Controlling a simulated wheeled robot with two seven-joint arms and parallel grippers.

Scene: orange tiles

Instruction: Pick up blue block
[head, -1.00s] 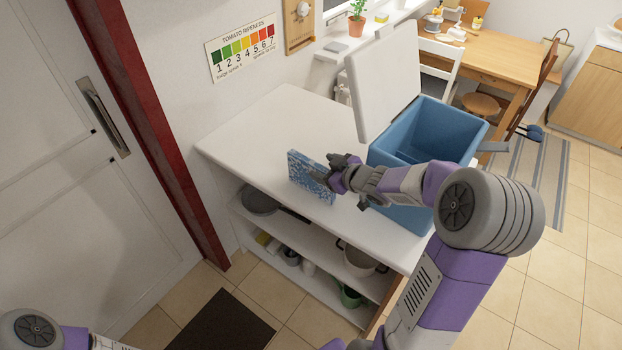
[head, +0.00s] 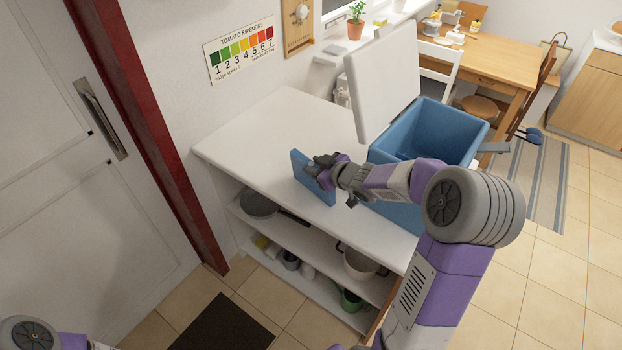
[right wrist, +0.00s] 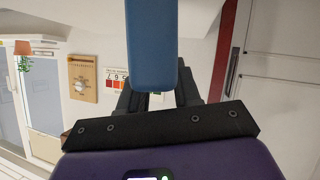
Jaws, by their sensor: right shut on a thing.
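The blue block (head: 311,182) is a thin, plain blue slab, standing on edge over the front part of the white counter in the head view. My right gripper (head: 325,168) is shut on its upper right part. In the right wrist view the block (right wrist: 151,45) shows edge-on between the two dark fingers (right wrist: 155,92). I cannot tell whether its lower edge touches the counter. Only part of my left arm shows at the bottom left of the head view, and its gripper is out of the picture.
The white counter (head: 262,135) is clear left of the block. An open blue bin (head: 470,128) with a raised white lid (head: 382,80) stands on the right. Lower shelves hold a pan (head: 258,204) and pots. A wall and door (head: 50,170) bound the left.

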